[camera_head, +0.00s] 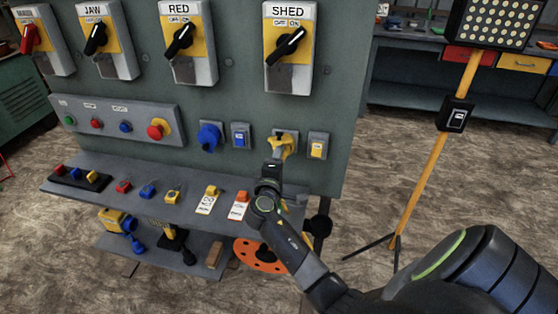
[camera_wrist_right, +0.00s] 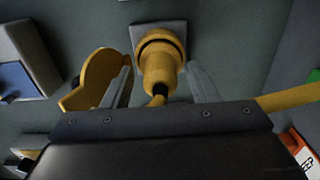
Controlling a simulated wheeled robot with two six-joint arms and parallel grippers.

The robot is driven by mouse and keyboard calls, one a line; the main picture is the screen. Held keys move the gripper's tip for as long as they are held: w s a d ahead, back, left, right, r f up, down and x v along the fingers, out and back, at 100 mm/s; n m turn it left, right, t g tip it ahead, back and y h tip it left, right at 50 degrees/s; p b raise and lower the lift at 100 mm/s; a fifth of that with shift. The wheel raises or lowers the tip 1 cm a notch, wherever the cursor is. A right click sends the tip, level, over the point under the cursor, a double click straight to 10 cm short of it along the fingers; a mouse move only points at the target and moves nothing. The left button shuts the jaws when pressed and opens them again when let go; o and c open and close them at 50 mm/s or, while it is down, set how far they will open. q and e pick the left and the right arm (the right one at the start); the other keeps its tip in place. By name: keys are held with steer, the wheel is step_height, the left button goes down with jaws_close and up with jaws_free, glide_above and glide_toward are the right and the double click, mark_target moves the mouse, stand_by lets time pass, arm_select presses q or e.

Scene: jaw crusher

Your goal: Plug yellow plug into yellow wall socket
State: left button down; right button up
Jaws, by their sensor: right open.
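The yellow wall socket (camera_head: 287,134) is on the grey-green panel. It also shows in the right wrist view (camera_wrist_right: 160,38), with its yellow round lid (camera_wrist_right: 90,80) swung to the left. The yellow plug (camera_wrist_right: 158,76) points into the socket and appears seated in it. Its cable bends down behind my gripper body. My right gripper (camera_wrist_right: 160,88) is open, with one finger on each side of the plug and a gap to both. In the head view the right gripper (camera_head: 278,161) is just below the socket and partly hides the plug. My left gripper is not in view.
A yellow switch (camera_head: 317,147) is right of the socket; a blue switch (camera_head: 240,136) and blue socket (camera_head: 209,137) are left. A shelf (camera_head: 140,192) below holds padlocks and tags. A yellow lamp stand (camera_head: 430,160) stands to the right.

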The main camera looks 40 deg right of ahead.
stand_by(0.3)
steer(key=v, duration=0.9)
stand_by(0.8)
stand_by(0.4)
